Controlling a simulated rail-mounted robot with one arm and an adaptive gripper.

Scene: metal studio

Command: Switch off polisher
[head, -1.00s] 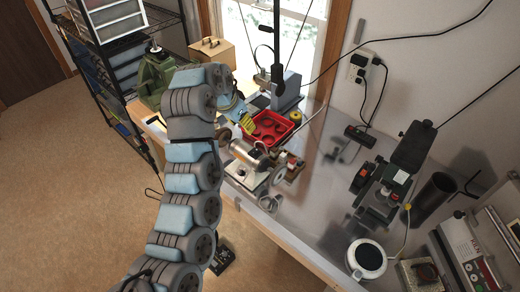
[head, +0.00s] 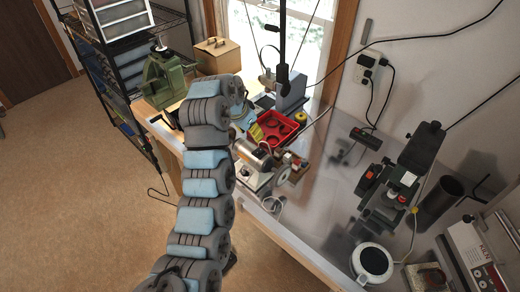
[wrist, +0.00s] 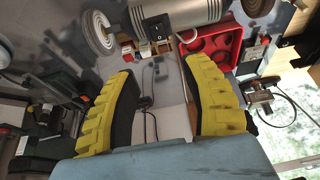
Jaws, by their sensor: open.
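The polisher (head: 253,157) stands on the metal bench, a silver motor on a pale base with a buffing wheel at each end. My gripper (head: 257,132) is just behind it in the head view, partly hidden by my arm. In the wrist view the polisher's motor body (wrist: 190,10) is at the top edge, with a pale wheel (wrist: 98,32) to its left. A black rocker switch (wrist: 156,31) shows on it; its position is unclear. My gripper (wrist: 160,68) has yellow fingers spread, with nothing between them, below the switch in the picture.
A red tray (head: 292,126) lies close behind the polisher and my gripper. A green machine (head: 166,80) and a wooden box (head: 217,57) stand at the back left. A microscope-like device (head: 400,175) and a white pot (head: 372,263) stand at the right. The bench middle is fairly clear.

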